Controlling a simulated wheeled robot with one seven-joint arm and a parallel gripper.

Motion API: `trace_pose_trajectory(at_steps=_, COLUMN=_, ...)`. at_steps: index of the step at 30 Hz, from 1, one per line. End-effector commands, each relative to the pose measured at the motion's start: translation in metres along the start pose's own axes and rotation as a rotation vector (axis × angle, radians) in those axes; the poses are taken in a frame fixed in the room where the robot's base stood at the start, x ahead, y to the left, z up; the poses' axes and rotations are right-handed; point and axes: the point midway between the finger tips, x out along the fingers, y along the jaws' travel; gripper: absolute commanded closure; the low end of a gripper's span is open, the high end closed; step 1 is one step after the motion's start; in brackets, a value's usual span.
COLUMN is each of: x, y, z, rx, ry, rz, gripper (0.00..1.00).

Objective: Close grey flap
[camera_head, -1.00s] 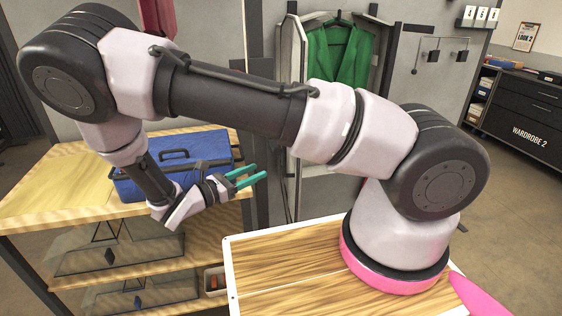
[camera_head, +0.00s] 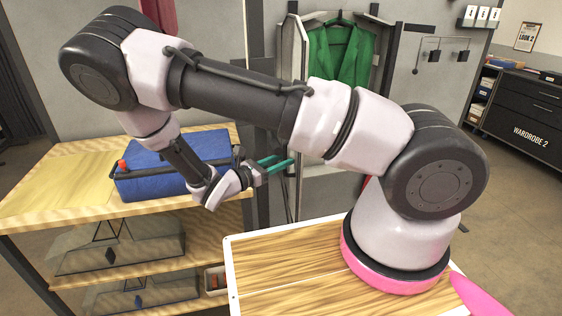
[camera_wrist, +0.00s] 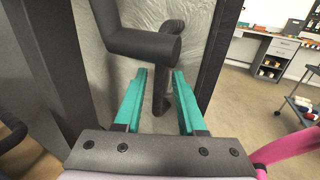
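A grey panel, likely the grey flap (camera_head: 325,196), hangs at the lower front of the wardrobe, below the green vest; my arm hides part of it. In the wrist view, a pale grey, creased-looking surface (camera_wrist: 205,25) fills the space ahead of the fingers. A dark bent bar (camera_wrist: 140,43), which looks like a handle, stands before it, with its lower part between the two teal fingers. My gripper (camera_head: 284,163) is open at the wardrobe's left edge. It also shows in the wrist view (camera_wrist: 160,75). I cannot tell whether the fingers touch the bar.
A blue case (camera_head: 160,185) lies on the wooden shelf unit (camera_head: 45,190) at left, close beside my forearm. A green vest (camera_head: 342,50) hangs in the open wardrobe. Floor is clear at right.

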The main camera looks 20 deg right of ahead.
Motion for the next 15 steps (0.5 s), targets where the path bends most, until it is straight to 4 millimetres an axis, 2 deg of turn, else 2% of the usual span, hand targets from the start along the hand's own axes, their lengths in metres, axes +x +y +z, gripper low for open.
trace_pose_trajectory(at_steps=1, x=-0.0001, y=0.0001, z=0.0000, rx=0.000, ry=0.000, rz=0.000, gripper=0.84)
trace_pose_trajectory(at_steps=2, x=-0.0002, y=0.0001, z=0.0000, rx=0.000, ry=0.000, rz=0.000, gripper=0.95)
trace_pose_trajectory(at_steps=3, x=-0.0002, y=0.0001, z=0.0000, rx=0.000, ry=0.000, rz=0.000, gripper=1.00)
trace_pose_trajectory(at_steps=15, x=-0.0004, y=0.0001, z=0.0000, rx=0.000, ry=0.000, rz=0.000, gripper=1.00)
